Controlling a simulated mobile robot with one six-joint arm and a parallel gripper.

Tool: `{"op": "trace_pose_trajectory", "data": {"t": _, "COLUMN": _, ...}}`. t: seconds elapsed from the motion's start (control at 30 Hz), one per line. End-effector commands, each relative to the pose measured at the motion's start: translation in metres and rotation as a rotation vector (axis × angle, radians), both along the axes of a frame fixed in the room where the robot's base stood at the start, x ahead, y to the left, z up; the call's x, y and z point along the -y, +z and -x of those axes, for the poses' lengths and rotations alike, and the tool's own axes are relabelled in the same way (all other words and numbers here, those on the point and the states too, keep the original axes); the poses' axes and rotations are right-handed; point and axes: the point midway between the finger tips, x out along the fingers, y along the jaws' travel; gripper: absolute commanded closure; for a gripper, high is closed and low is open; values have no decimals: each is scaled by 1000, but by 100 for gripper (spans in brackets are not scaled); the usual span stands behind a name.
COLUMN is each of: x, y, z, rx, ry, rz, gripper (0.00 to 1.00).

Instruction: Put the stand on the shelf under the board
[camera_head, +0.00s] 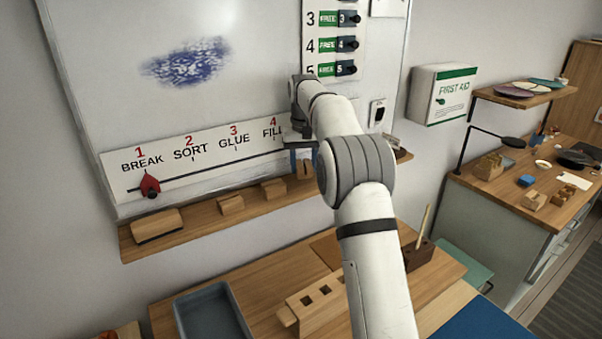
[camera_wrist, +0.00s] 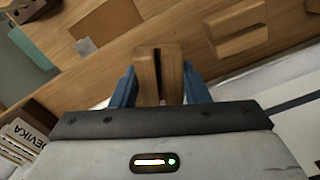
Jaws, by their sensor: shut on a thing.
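The stand is a small wooden block with a slot, seen between the blue fingers of my gripper (camera_wrist: 160,88) in the wrist view (camera_wrist: 146,78). My gripper (camera_head: 303,163) is shut on it, in front of the lower edge of the whiteboard (camera_head: 240,90). In the head view the stand (camera_head: 305,169) is partly hidden by the fingers and my arm. It is over the right part of the wooden shelf (camera_head: 195,221) under the board. I cannot tell whether it touches the shelf.
On the shelf are a larger wooden block (camera_head: 157,226) and two small slotted blocks (camera_head: 231,205) (camera_head: 273,189), left of my gripper. A red marker (camera_head: 150,188) sits on the board's strip. Below, a bench holds a grey tray (camera_head: 211,314) and a holed wooden block (camera_head: 318,300).

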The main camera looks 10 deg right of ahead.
Motion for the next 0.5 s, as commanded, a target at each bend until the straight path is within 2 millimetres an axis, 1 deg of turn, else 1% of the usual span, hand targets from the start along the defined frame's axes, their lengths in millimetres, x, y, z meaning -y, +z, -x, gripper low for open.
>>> {"op": "trace_pose_trajectory", "data": {"t": 0.1, "x": 0, "y": -16, "z": 1, "rx": -4, "ry": 0, "rz": 0, "gripper": 81}}
{"op": "trace_pose_trajectory", "data": {"t": 0.2, "x": -1, "y": -27, "z": 0, "rx": -3, "ry": 1, "rz": 0, "gripper": 81}}
{"op": "trace_pose_trajectory", "data": {"t": 0.33, "x": -2, "y": -33, "z": -3, "rx": -1, "ry": 1, "rz": 0, "gripper": 81}}
{"op": "trace_pose_trajectory", "data": {"t": 0.5, "x": -2, "y": -34, "z": -3, "rx": 0, "ry": 1, "rz": 0, "gripper": 81}}
